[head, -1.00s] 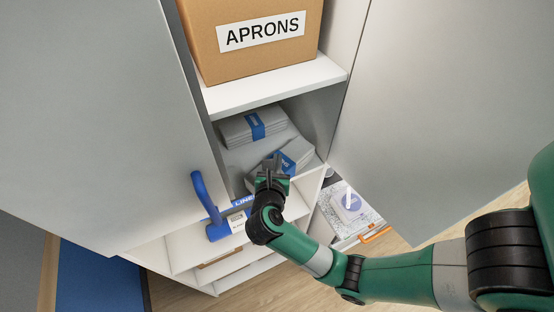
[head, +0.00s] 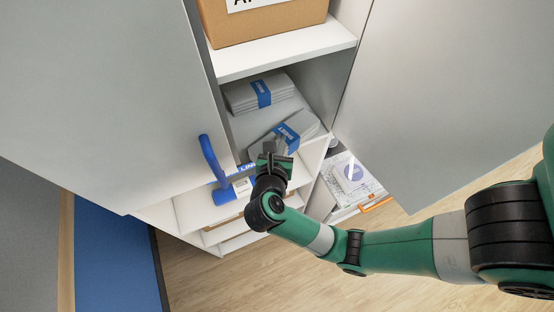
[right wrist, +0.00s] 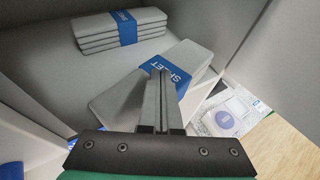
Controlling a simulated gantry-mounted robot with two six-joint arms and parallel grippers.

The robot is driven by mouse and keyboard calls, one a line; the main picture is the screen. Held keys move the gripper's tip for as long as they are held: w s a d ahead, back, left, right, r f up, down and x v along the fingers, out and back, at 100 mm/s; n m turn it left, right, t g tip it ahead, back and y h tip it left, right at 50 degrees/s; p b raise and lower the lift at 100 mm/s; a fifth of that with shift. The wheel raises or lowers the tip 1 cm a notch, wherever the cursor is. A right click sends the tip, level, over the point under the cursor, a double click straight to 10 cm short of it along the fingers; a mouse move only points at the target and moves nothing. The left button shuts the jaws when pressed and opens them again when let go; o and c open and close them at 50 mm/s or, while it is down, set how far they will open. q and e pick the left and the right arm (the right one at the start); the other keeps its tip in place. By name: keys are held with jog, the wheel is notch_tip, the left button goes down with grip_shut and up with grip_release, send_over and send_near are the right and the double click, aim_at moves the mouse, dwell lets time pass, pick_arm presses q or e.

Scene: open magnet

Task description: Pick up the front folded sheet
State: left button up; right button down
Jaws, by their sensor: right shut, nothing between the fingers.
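The front folded sheet (head: 305,127) is a grey bundle with a blue band, lying at an angle near the shelf's front right. It also shows in the right wrist view (right wrist: 198,58), partly hidden behind my gripper. My right gripper (head: 276,153) is shut and empty, with its fingertips over or against the near side of this sheet. In the right wrist view the closed fingers (right wrist: 160,78) overlap the blue band; I cannot tell whether they touch it. A second grey folded stack (head: 258,93) with a blue band lies farther back. My left gripper is not in view.
A cardboard box (head: 262,22) stands on the white shelf above (head: 285,52). A blue door handle (head: 212,158) juts out at the left. The open cabinet doors (head: 440,90) flank both sides. A transparent bag (head: 350,175) lies low at the right.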

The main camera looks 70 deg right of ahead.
jog(key=s+a+b, duration=0.1)
jog(key=s+a, duration=0.1)
jog(key=a, duration=0.6)
jog(key=shift+s+b, duration=0.2)
jog(key=shift+b, duration=0.2)
grip_release()
